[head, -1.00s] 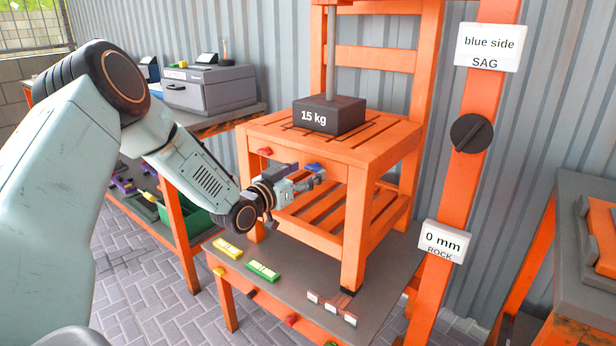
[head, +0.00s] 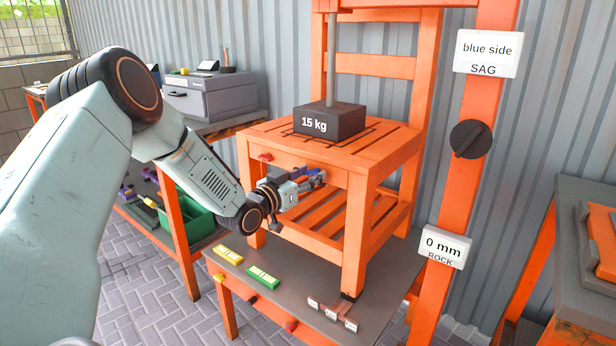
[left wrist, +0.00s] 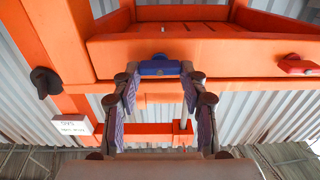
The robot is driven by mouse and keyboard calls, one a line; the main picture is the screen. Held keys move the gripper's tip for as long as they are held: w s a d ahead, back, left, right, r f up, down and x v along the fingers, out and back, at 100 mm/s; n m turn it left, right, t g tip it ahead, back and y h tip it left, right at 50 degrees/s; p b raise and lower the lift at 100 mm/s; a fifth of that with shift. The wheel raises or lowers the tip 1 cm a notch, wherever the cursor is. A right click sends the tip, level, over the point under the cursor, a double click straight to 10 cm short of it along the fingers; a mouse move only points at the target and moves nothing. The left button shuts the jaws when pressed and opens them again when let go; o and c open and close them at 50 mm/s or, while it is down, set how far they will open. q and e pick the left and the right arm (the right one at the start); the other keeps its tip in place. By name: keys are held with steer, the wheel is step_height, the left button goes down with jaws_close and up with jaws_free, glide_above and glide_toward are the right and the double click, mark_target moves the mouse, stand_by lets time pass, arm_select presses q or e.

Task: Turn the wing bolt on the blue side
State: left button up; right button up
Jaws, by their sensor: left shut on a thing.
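An orange slatted chair (head: 330,140) stands on a grey-topped table. In the left wrist view, the blue wing bolt (left wrist: 159,67) sits on the chair's front rail, between the tips of my left gripper (left wrist: 160,76). The gripper is shut on it, with purple pads along both fingers. In the head view my left gripper (head: 311,181) is at the rail, and its fingers mostly hide the blue bolt. A red wing bolt (head: 265,157) sits further left on the same rail, and it also shows at right in the wrist view (left wrist: 297,65). My right gripper is not in view.
A black 15 kg block (head: 330,119) rests on the seat. An orange post at right bears a "blue side SAG" sign (head: 487,54), a black knob (head: 471,139) and a "0 mm ROCK" sign (head: 443,245). Yellow (head: 228,254) and green (head: 262,277) pieces lie below the arm.

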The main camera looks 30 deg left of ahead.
arm_select(q)
steer(key=shift+c, duration=0.6)
